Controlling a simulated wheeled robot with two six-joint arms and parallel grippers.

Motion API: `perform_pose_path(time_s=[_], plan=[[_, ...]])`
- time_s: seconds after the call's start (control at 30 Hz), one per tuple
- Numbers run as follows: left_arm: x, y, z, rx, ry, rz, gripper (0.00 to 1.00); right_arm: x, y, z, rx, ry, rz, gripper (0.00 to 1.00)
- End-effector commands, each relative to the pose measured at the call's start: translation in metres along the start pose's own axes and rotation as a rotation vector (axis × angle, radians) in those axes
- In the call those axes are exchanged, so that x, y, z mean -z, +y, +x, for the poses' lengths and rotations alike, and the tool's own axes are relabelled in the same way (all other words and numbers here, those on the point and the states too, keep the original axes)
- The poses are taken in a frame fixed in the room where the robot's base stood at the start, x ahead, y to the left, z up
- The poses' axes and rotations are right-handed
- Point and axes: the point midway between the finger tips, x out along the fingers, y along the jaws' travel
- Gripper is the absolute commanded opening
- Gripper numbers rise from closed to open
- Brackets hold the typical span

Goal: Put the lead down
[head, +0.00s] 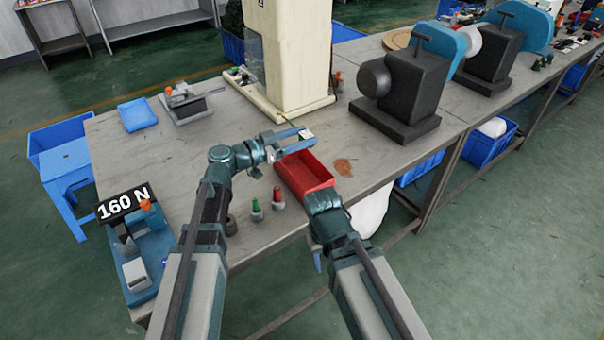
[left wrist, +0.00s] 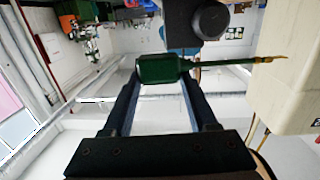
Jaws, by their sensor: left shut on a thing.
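My left gripper (head: 292,141) is above the bench, over the far side of a red tray (head: 316,188). In the left wrist view its two fingers (left wrist: 160,88) are shut on the lead (left wrist: 165,69). The lead shows there as a dark green body with a thin green stem and a gold-coloured tip pointing right.
A green-topped piece (head: 257,211) and a red one (head: 278,199) stand left of the tray. A blue fixture with a "160 N" sign (head: 123,203) is at the left. A cream machine column (head: 290,55) and dark grinder (head: 402,88) stand behind. The bench's left middle is clear.

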Motion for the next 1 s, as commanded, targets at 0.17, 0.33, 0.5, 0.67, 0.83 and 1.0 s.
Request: perform_pose_path(time_s=[0.17,0.33,0.5,0.67,0.83,1.0], plan=[[-0.028,0.0,0.002,-0.001,0.0,0.0,0.0,0.002,-0.003,0.028,0.0,0.0,0.0,0.5],[-0.054,0.001,0.003,-0.002,0.0,0.0,0.0,0.003,-0.005,0.054,0.0,0.0,0.0,0.5],[-0.06,0.001,0.003,-0.002,0.0,0.0,0.0,0.004,-0.006,0.059,0.0,0.0,0.0,0.5],[-0.062,0.001,0.004,-0.002,0.0,0.0,0.0,0.004,-0.006,0.062,0.0,0.0,0.0,0.5],[-0.082,0.001,0.004,-0.002,0.0,0.0,0.0,0.005,-0.008,0.081,0.0,0.0,0.0,0.5],[-0.098,0.001,0.005,-0.002,0.0,0.0,0.0,0.006,-0.009,0.097,0.0,0.0,0.0,0.5]])
